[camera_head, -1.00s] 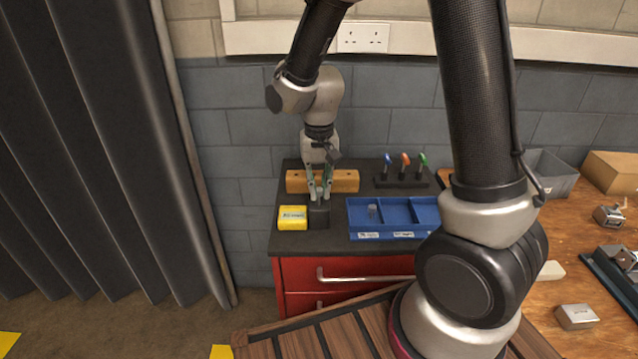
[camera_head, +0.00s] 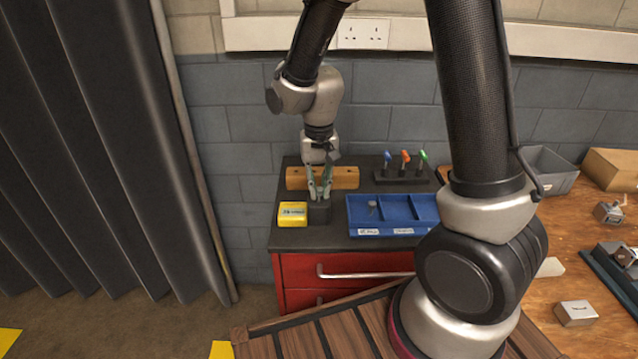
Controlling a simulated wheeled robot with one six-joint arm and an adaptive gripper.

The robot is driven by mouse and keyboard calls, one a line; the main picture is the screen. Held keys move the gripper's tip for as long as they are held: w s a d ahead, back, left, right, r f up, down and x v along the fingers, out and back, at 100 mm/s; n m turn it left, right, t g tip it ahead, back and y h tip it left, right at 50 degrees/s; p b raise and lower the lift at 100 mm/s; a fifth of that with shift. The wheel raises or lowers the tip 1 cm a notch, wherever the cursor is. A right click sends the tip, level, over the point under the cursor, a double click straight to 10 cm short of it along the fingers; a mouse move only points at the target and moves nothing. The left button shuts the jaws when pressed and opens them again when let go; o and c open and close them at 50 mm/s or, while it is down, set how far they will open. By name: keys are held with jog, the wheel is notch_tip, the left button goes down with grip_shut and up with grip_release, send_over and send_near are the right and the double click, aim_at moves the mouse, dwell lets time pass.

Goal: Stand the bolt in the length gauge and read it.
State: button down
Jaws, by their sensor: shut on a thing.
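My gripper (camera_head: 320,192) points down over a small dark block (camera_head: 319,214), which looks like the length gauge. The block stands on the black top of the red cabinet. The gripper is shut on a thin thing between its fingertips, just above or at the top of the block. The thing is too small and hidden by the fingers to make out; it may be the bolt. I cannot tell whether it touches the block. A small grey bolt-like piece (camera_head: 373,208) stands in the left compartment of the blue tray (camera_head: 394,232).
A yellow box (camera_head: 292,215) stands close left of the dark block. A wooden block (camera_head: 345,178) lies behind the gripper. Three coloured-handled tools stand in a rack (camera_head: 402,177) at the back right. A wooden bench (camera_head: 548,305) with metal parts is at the right.

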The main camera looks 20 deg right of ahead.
aim_at(319, 189)
jog(key=shift+f, duration=0.95)
jog(key=c, duration=1.3)
grip_release()
notch_tip(319, 189, up, 12)
